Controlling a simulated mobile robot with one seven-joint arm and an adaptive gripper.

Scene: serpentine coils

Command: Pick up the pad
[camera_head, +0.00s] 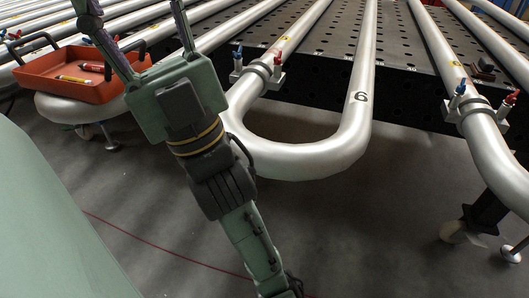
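My gripper (132,8) is at the upper left of the head view, pointing away from me, above the pipes and beside the red tray. Its two fingers are spread wide apart with nothing visible between them, and their tips reach the top edge of the picture. No thing is clearly recognisable as the pad. A small brown and dark block (485,67) lies on the black perforated plate (405,60) at the far right and may be the pad; it is too small to tell. My gripper is far to its left.
An orange-red tray (45,80) with red and yellow tubes stands on a pipe bend at left. A silver U-bend pipe (290,160) marked with a number curves toward me. Clamps with red and blue handles (456,98) hold the pipes. The grey floor (340,240) in front is mostly clear.

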